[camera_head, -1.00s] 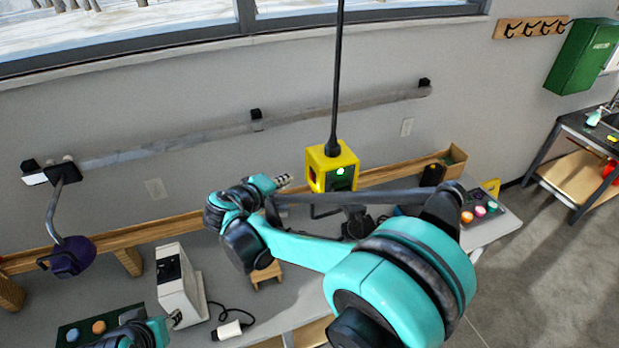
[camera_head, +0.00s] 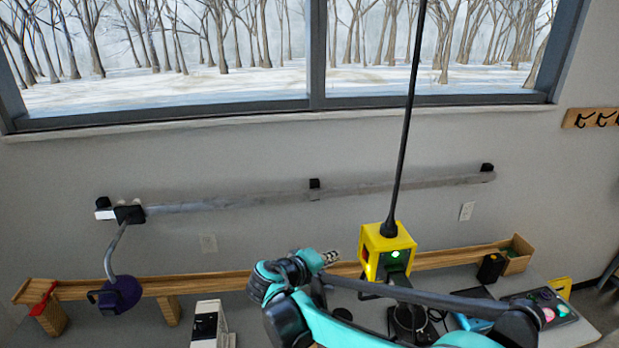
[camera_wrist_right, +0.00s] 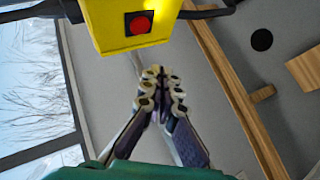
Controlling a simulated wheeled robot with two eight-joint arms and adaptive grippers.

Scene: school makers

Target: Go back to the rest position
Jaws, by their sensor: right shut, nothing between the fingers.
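My right gripper (camera_head: 330,257) is raised over the workbench in the head view, just left of the yellow box. In the right wrist view its fingers (camera_wrist_right: 160,88) are closed together with nothing between them. My teal right arm crosses the lower right of the head view. The yellow box (camera_head: 374,243) hangs on a black cable and shows a green light. In the wrist view the yellow box (camera_wrist_right: 118,45) is close above the fingertips and shows a red button. My left gripper is out of view.
A wooden rail (camera_head: 245,280) runs along the back of the bench. A purple lamp (camera_head: 122,293) hangs at left, and a white device (camera_head: 207,325) stands below. A wooden bin (camera_head: 519,255) and a panel with coloured buttons (camera_head: 545,305) are at right. A window fills the top.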

